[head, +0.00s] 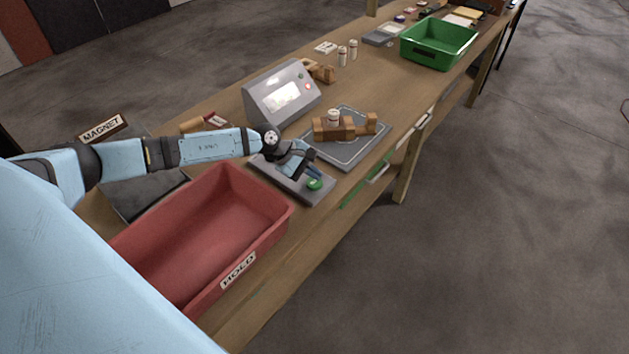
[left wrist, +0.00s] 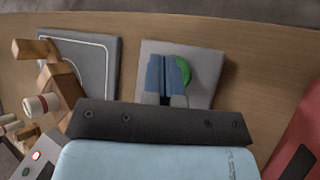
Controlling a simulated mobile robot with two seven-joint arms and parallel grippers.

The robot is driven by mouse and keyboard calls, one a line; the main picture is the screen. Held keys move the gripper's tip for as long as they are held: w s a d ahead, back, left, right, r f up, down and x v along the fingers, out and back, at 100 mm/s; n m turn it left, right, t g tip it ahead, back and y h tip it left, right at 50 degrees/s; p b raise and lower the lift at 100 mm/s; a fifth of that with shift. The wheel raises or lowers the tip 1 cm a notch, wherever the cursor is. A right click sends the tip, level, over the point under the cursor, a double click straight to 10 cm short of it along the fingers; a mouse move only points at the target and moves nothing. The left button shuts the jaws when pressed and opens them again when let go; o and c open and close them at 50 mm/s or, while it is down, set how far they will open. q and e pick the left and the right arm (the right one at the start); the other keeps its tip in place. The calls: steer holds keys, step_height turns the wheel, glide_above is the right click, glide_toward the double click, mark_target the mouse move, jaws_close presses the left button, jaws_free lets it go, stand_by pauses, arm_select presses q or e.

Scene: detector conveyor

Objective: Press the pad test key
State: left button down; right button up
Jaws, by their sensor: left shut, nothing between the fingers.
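A round green key (head: 315,184) sits on a small grey plate (head: 322,197) near the front edge of the bench. In the left wrist view the green key (left wrist: 186,70) is partly hidden by my fingers, over the grey plate (left wrist: 210,58). My left gripper (head: 315,173) is shut and empty, its blue fingertips just behind the key in the head view. It shows in the left wrist view (left wrist: 168,75) too, overlapping the key's left side. I cannot tell whether the fingertips touch the key. My right gripper is not in view.
A grey pad (head: 345,155) with a white outline carries wooden blocks and a white-capped container. A grey display box (head: 283,92) stands behind. A red HOLD bin (head: 275,222) is close on the left. A green bin (head: 440,44) is farther along the bench.

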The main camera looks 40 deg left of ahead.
mark_target(313, 183)
arm_select(q)
steer(key=shift+r, duration=0.1)
steer(key=shift+r+p, duration=1.15)
steer(key=shift+r, duration=1.3)
